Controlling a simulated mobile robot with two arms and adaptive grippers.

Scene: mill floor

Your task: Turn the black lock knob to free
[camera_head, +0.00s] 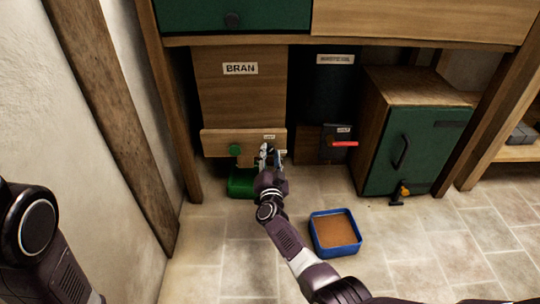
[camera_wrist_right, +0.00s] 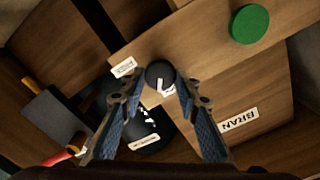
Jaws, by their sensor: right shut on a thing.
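The black lock knob (camera_wrist_right: 160,72) sits on the wooden front board of the BRAN bin (camera_head: 240,90), with a white mark at its lower edge. My right gripper (camera_wrist_right: 163,86) has its blue-grey fingertips on either side of the knob, shut on it. In the head view, my right gripper (camera_head: 270,152) reaches the board's right part and hides the knob. A small white label (camera_wrist_right: 124,67) is beside the knob; its text is too small to read. A round green knob (camera_head: 235,150) is on the same board, to the left. My left gripper is out of view.
A green container (camera_head: 241,184) stands below the board. A red handle (camera_head: 344,144) sticks out to the right, under a dark drum (camera_head: 326,90). A green-doored cabinet (camera_head: 415,130) stands farther right. A blue tray (camera_head: 337,251) with brown contents lies on the tiled floor near my right arm.

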